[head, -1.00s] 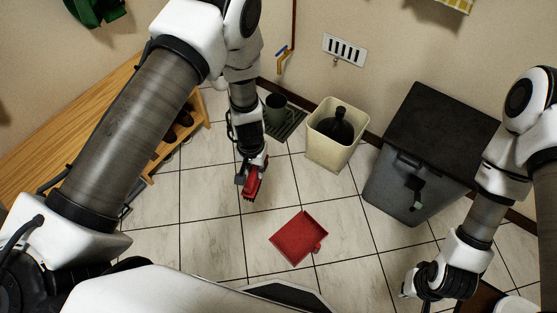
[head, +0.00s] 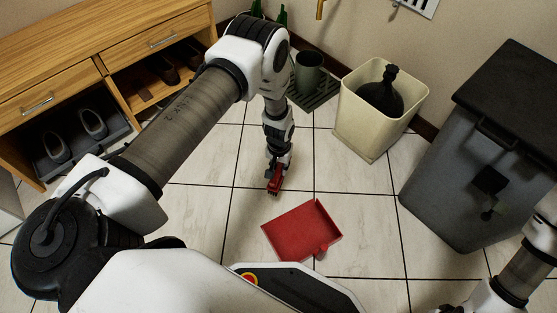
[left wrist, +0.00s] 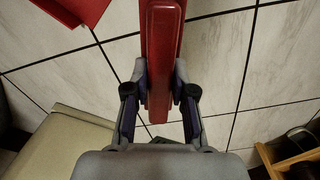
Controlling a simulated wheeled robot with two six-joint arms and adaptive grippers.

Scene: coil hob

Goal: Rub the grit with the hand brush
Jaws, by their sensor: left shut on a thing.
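My left gripper (head: 276,170) is shut on the red hand brush (head: 274,184), which hangs below it over the tiled floor, beyond the dustpan. In the left wrist view the brush's red handle (left wrist: 161,50) runs between the two fingers of the gripper (left wrist: 160,92). I cannot tell whether the bristles touch the floor. A red dustpan (head: 300,232) lies on the tiles nearer to me, apart from the brush. It also shows at the top left of the left wrist view (left wrist: 75,8). I cannot make out any grit. My right gripper is out of view below the right arm.
A cream bin (head: 368,135) holding a dark bottle (head: 384,95) stands behind to the right. A grey lidded bin (head: 455,170) is at the right. A dark green pot (head: 309,70) stands at the back wall. A wooden shoe bench (head: 100,50) fills the left. Tiles around the brush are clear.

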